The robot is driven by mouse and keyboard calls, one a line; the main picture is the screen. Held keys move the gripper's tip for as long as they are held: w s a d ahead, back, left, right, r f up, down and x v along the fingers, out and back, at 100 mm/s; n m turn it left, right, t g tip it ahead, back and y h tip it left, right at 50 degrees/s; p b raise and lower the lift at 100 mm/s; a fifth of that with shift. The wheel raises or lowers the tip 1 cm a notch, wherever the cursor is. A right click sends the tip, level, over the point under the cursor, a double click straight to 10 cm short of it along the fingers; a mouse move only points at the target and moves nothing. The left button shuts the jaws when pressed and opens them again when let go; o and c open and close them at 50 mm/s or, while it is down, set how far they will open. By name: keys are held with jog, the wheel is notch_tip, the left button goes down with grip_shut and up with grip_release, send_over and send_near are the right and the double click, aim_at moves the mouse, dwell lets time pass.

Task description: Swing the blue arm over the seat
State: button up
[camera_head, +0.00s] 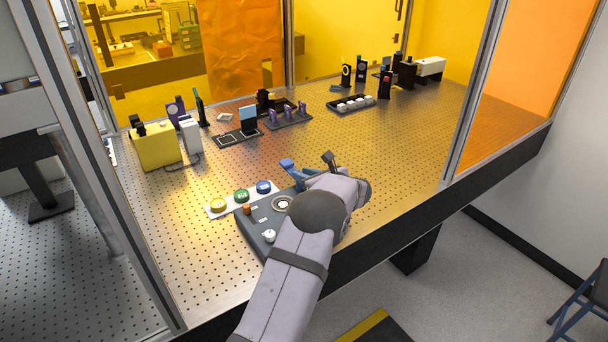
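The blue arm (288,165) shows at the back edge of the dark instrument base (257,236), with its blue end beyond the base toward the upper left. From what shows, the blue arm is not over the seat. My gripper (321,173) is at the right part of the blue arm, close to it or touching it. My own wrist hides the fingers' gap and the base's right side, so I cannot tell whether it grips.
A white strip with yellow (218,205), green (241,195) and blue (263,187) round pieces lies left of the base. A yellow box (158,146) stands back left.

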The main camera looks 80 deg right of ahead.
grip_shut()
jog(key=shift+d, duration=0.1)
jog(key=shift+r+n+t+y, duration=0.15)
jog(key=shift+n+t+y, duration=0.25)
jog(key=shift+n+t, duration=0.15)
jog(key=shift+s+d+n+t+y, duration=0.1)
jog(key=shift+d+n+t+y, duration=0.1)
jog(key=shift+n+t+y, duration=0.25)
jog(key=shift+n+y, duration=0.55)
jog(key=shift+n, duration=0.05)
jog(key=shift+o, duration=1.8)
grip_release()
jog(key=shift+a, duration=0.1)
